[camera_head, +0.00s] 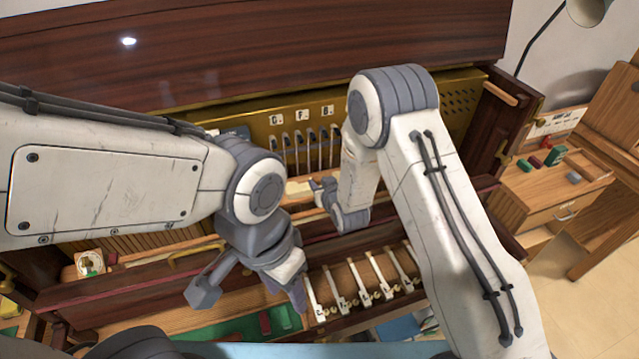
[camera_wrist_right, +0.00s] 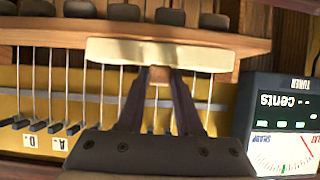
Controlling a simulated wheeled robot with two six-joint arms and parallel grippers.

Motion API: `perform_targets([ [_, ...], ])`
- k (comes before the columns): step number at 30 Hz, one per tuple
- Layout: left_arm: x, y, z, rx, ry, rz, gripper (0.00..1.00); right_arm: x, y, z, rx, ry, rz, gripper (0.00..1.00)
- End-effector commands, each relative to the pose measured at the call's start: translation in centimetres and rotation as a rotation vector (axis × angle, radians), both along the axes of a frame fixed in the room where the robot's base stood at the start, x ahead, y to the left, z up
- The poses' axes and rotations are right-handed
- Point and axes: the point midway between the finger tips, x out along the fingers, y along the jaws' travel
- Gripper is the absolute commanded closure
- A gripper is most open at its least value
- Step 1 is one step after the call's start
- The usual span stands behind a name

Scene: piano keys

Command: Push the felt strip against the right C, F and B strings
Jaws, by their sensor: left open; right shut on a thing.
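My right gripper (camera_head: 318,190) is shut on the pale cream felt strip (camera_head: 298,188) in front of the strings. In the right wrist view, the strip (camera_wrist_right: 205,55) lies crosswise over several strings (camera_wrist_right: 110,95), with my dark fingers (camera_wrist_right: 158,85) closed on its middle. Whether it touches the strings cannot be told. White labels C (camera_head: 276,119), F (camera_head: 300,115) and B (camera_head: 326,109) stand on the gold plate above the pins. My left gripper (camera_head: 250,292) is open and empty over the front of the piano, well below the strip.
A tuner (camera_wrist_right: 282,120) with a dial stands beside the strings, on the right of the wrist view. White key parts (camera_head: 350,290) line the lower piano. A red block (camera_head: 265,322) lies near my left gripper. A wooden side table (camera_head: 545,185) with small blocks stands right.

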Motion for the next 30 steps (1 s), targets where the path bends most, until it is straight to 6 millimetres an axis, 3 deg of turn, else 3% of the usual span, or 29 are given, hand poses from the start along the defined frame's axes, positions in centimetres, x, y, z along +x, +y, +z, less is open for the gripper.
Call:
perform_targets([
  [30, 0.0, 0.0, -0.6, 0.000, 0.000, 0.000, 0.50, 1.7, 0.6, 0.0, 0.001, -0.002, 0.000, 1.00],
])
